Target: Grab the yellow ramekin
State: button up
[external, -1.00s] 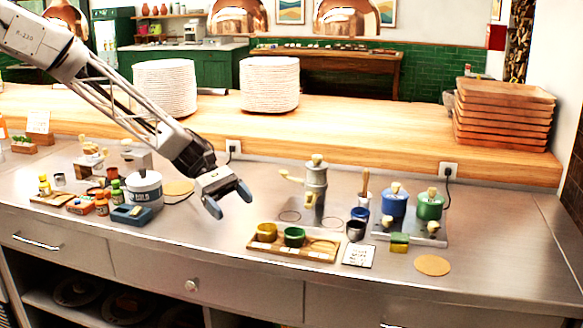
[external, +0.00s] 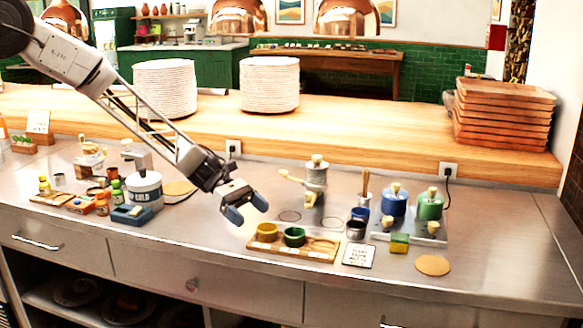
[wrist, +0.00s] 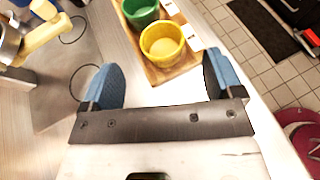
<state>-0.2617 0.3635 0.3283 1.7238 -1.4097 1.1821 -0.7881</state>
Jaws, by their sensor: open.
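The yellow ramekin (external: 267,231) stands upright on a small wooden tray (external: 325,255) at the front of the steel counter. It also shows in the wrist view (wrist: 163,44), ahead of my fingers. A green ramekin (external: 294,236) stands beside it on the same tray, and also shows in the wrist view (wrist: 140,12). My gripper (external: 246,211) is open and empty, above the counter, up and to the left of the yellow ramekin. In the wrist view my blue-padded fingers (wrist: 164,82) are spread wide, with the ramekin beyond them and between their lines.
A grinder with a crank handle (external: 315,185) stands behind the tray. A dark cup (external: 356,229), a small sign (external: 359,255) and a yellow-green sponge (external: 400,243) are to the right.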

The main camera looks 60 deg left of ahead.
aim_at(274, 233)
jog(key=shift+w+d+f, duration=0.25)
jog(key=shift+d+f, duration=0.05)
jog(key=shift+d, duration=0.3)
jog(key=shift+d, duration=0.15)
jog(key=shift+x, duration=2.5)
jog(key=c, duration=1)
